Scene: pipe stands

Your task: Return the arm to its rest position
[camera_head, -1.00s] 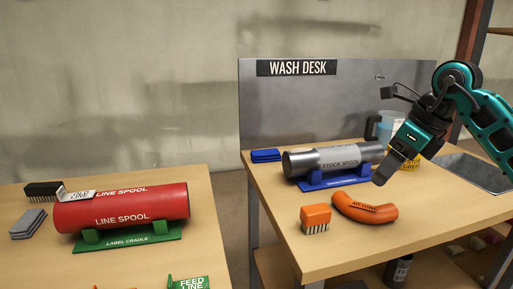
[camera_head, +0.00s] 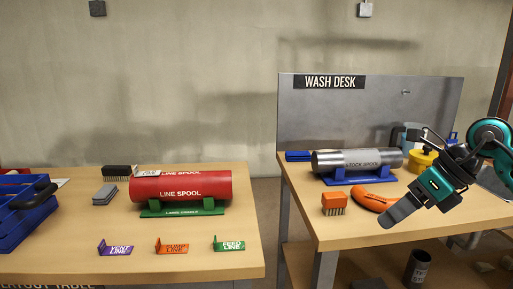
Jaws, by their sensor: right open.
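My right arm comes in from the right edge, and its teal and black gripper (camera_head: 398,212) hangs in front of the wash desk's right part. Its jaws are open and I see nothing between them. It covers part of the orange curved pipe piece (camera_head: 370,200) on the desk. The silver stock spool (camera_head: 345,162) lies in a blue cradle (camera_head: 357,178) behind it, apart from the gripper. The red line spool (camera_head: 182,187) lies in the green label cradle (camera_head: 182,209) on the left table. My left gripper does not show.
An orange brush (camera_head: 333,203), a blue folded cloth (camera_head: 298,156) and a yellow container (camera_head: 422,161) stand on the wash desk. The left table holds purple (camera_head: 116,248), orange (camera_head: 172,247) and green (camera_head: 229,244) line signs and a blue toolbox (camera_head: 25,218). A gap separates the tables.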

